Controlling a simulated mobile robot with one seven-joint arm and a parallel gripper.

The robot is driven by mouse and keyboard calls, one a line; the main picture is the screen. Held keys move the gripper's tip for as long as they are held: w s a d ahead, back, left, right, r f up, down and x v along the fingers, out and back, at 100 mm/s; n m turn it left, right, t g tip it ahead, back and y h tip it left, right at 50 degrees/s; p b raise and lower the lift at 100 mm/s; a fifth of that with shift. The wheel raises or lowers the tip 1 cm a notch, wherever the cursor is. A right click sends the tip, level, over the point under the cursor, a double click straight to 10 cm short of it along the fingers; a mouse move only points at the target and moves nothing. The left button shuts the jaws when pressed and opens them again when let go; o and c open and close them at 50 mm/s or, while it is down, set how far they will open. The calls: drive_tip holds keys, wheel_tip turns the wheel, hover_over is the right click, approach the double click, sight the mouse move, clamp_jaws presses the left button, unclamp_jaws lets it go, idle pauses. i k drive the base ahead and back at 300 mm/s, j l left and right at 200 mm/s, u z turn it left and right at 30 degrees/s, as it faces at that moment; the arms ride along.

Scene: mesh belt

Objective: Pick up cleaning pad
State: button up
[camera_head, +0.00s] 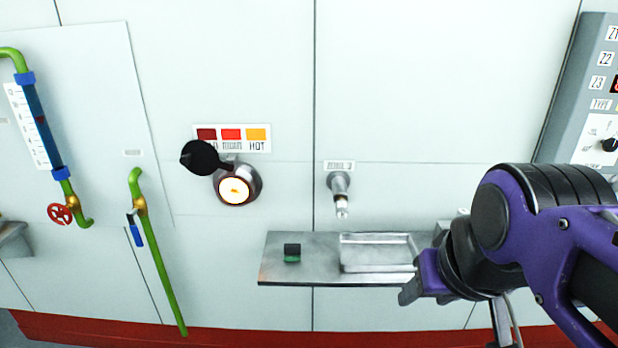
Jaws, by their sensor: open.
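A small block with a black top and a green lower edge (292,252) sits on the left part of a metal shelf (325,279); it looks like the cleaning pad. My gripper (408,293) is at the right end of the shelf, well to the right of the block and apart from it. It is open, with nothing seen in it. My purple and black arm comes in from the right and hides the shelf's right end and much of the gripper.
A shallow recessed tray (378,268) lies in the shelf right of the block. Above are a metal nozzle (340,190) and a glowing round port (236,190) with a black cover (203,157). Green pipes (158,250) stand left. A control panel (585,110) is at right.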

sight(292, 251)
drive_tip(key=i+j+z, duration=0.1)
drive_tip(key=j, duration=0.25)
drive_tip(key=i+j+z, duration=0.1)
drive_tip(key=j, duration=0.3)
drive_tip(key=i+j+z, duration=0.1)
drive_tip(key=j, duration=0.3)
drive_tip(key=i+j+z, duration=0.1)
drive_tip(key=j, duration=0.3)
drive_tip(key=i, duration=0.1)
